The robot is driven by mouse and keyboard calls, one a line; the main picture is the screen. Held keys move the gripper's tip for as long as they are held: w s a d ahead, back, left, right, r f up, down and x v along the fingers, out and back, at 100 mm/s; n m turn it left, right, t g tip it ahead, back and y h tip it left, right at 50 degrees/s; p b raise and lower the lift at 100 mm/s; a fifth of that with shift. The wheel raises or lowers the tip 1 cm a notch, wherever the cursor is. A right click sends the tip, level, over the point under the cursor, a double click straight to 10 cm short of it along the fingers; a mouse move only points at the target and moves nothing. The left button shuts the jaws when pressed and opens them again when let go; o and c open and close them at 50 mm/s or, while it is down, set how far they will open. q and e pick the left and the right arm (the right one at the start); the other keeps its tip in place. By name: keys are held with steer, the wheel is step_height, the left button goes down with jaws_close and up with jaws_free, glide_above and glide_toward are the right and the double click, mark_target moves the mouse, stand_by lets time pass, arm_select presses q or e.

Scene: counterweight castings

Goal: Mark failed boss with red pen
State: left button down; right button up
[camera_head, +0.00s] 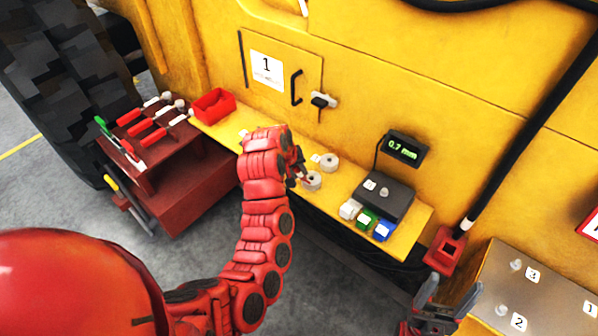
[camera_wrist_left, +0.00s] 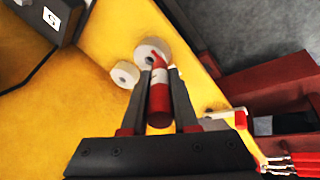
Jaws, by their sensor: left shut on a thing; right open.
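My left gripper (camera_head: 300,177) is shut on a red pen (camera_wrist_left: 159,103), held between both fingers in the left wrist view. The pen's tip end reaches over the nearer grey ring-shaped boss (camera_wrist_left: 150,46); I cannot tell whether it touches. In the head view this boss (camera_head: 312,182) sits on the yellow shelf (camera_head: 345,185), partly behind my gripper. A second boss (camera_head: 329,162) stands just behind it and also shows in the left wrist view (camera_wrist_left: 125,75). My right gripper (camera_head: 448,296) is open and empty at the lower right, away from the bosses.
A red bin (camera_head: 213,104) and a tool rack (camera_head: 140,150) are left. A numbered metal surface (camera_head: 545,290) and red socket (camera_head: 445,250) are right.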

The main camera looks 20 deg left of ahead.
arm_select(q)
steer(key=shift+r, duration=1.8)
steer(key=shift+r+p, duration=0.95)
steer(key=shift+r, duration=0.15)
steer(key=shift+d, duration=0.1)
